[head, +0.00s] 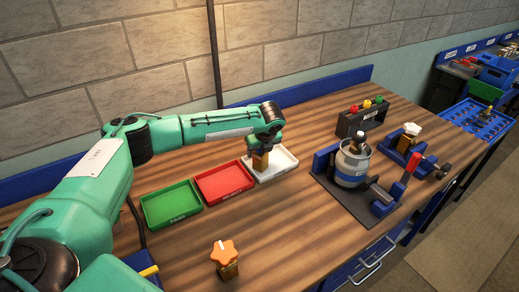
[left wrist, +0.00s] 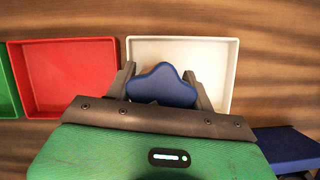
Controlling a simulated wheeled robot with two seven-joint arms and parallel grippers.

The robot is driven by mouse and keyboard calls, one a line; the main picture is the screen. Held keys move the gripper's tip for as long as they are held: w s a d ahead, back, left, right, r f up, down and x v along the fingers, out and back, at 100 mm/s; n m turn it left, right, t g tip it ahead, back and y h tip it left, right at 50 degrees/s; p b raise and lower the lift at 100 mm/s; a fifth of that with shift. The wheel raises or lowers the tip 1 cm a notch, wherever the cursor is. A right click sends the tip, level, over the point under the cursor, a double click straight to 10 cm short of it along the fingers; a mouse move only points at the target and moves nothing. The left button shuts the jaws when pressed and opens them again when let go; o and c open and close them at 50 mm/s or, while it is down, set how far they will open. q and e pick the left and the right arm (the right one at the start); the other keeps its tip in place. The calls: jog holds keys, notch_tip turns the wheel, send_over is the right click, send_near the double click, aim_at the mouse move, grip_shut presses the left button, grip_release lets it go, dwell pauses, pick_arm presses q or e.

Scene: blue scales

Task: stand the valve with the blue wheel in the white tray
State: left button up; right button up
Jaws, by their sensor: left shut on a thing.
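My left gripper (head: 262,143) points down over the white tray (head: 284,171) and is shut on the valve with the blue wheel. The valve's brass body (head: 260,160) shows below the fingers in the head view, roughly upright and inside the tray's outline. The blue wheel (left wrist: 162,86) shows between the fingers (left wrist: 160,90) in the left wrist view, over the white tray (left wrist: 215,60). I cannot tell whether the valve's base touches the tray floor. My right gripper is out of view.
A red tray (head: 224,181) and a green tray (head: 171,205) stand to the left. A valve with an orange wheel (head: 225,258) stands at the front. A scale with a grey and blue canister (head: 351,165) and other fixtures stand right. The table's middle front is mostly clear.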

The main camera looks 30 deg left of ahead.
pick_arm(q)
jog(key=o, duration=1.3)
jog(key=shift+r, duration=0.2)
jog(key=b+v, duration=0.1)
jog(key=v, duration=1)
jog(key=shift+s+d+r+b, duration=0.15)
jog(key=shift+d+r+b, duration=0.05)
jog(key=shift+r+b, duration=0.15)
